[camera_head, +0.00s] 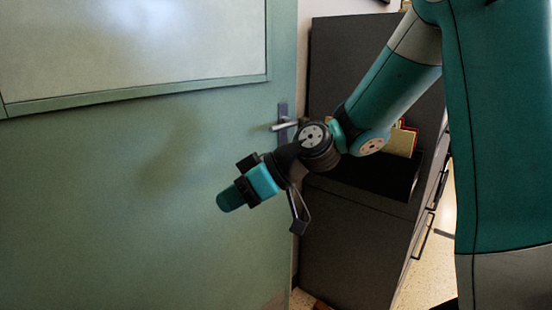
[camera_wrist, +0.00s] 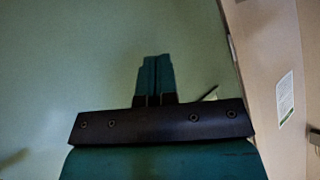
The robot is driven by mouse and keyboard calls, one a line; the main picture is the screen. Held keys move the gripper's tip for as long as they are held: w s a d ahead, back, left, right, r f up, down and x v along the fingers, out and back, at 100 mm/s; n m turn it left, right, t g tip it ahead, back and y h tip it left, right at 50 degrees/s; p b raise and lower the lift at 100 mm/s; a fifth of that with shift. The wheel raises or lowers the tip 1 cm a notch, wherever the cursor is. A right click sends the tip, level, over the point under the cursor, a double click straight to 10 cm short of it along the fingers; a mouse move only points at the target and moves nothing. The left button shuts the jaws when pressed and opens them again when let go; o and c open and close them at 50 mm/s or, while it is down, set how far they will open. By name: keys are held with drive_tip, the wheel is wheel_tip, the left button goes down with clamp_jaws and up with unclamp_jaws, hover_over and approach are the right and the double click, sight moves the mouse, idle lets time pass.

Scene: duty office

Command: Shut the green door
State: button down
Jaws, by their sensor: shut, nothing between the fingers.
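The green door (camera_head: 130,220) fills the left half of the head view, with a pale panel framed in its upper part. Its metal handle (camera_head: 285,126) sits near the door's right edge, just above and behind my wrist. My gripper (camera_head: 230,198) is in front of the door face, below and left of the handle, with its fingers together and empty. In the wrist view the shut fingers (camera_wrist: 155,78) point at the green door surface (camera_wrist: 60,60). A bit of the handle (camera_wrist: 210,93) shows to their right. I cannot tell whether the fingertips touch the door.
A dark grey cabinet (camera_head: 345,245) stands right of the door's edge, behind my arm, with books or folders (camera_head: 402,140) in an opening. Pale speckled floor (camera_head: 433,262) shows to its right. In the wrist view a notice (camera_wrist: 285,97) hangs on the wall at the right.

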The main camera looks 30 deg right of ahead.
drive_tip(key=w+d+f+m+t, duration=0.25)
drive_tip(key=w+d+t, duration=0.35)
drive_tip(key=w+d, duration=0.45)
drive_tip(key=m+t+h, duration=0.3)
drive_tip(key=t+h, duration=0.2)
drive_tip(key=t, duration=0.1)
approach(267, 153)
drive_tip(key=p+x, duration=0.6)
drive_tip(key=shift+w+a+r+p, duration=0.1)
drive_tip(key=shift+a+r+p, duration=0.1)
drive_tip(key=shift+p, duration=0.2)
drive_tip(key=shift+w+a+f, duration=0.1)
drive_tip(key=shift+w, duration=0.45)
drive_tip(key=shift+w, duration=0.1)
